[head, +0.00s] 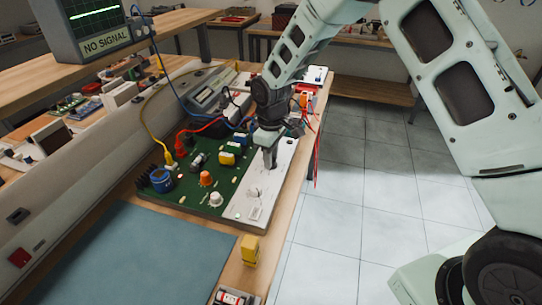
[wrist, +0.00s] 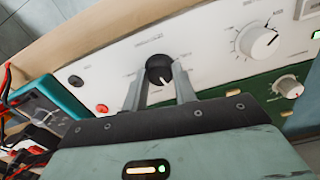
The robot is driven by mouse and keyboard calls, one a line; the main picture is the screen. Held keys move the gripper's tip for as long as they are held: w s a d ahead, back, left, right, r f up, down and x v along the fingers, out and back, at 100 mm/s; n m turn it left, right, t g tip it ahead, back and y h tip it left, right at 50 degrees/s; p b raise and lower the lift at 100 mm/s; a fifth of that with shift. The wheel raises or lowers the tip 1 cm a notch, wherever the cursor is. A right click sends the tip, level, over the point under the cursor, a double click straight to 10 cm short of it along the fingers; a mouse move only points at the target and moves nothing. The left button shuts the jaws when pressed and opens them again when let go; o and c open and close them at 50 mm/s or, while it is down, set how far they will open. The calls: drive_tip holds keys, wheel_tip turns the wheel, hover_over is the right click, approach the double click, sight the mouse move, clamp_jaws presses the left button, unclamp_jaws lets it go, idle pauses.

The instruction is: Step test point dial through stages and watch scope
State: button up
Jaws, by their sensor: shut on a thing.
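A black dial knob (wrist: 159,74) with a pale pointer mark sits on a white panel (wrist: 205,55) in the wrist view. My gripper (wrist: 160,80) is shut on this knob, one finger on each side. In the head view my gripper (head: 269,164) reaches down onto the white panel (head: 262,192) beside the green circuit board (head: 190,188); its fingers hide the knob there. The scope (head: 92,25) stands at the upper left with a flat-looking green trace. Its label (head: 106,43) reads NO SIGNAL. The dial's printed stage marks are too small to read.
A larger white knob (wrist: 258,40) and a red button (wrist: 101,108) flank the black knob. A yellow block (head: 250,249) stands near the bench edge. The blue mat (head: 140,255) is clear.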

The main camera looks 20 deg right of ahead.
drive_tip(key=m, duration=0.6)
idle(0.3)
drive_tip(key=shift+w+r+m, duration=0.1)
drive_tip(key=shift+m, duration=0.2)
drive_tip(key=o, duration=1)
drive_tip(key=shift+c, duration=0.2)
wheel_tip(320, 180, up, 17)
drive_tip(key=b, duration=0.1)
drive_tip(key=shift+r, duration=0.15)
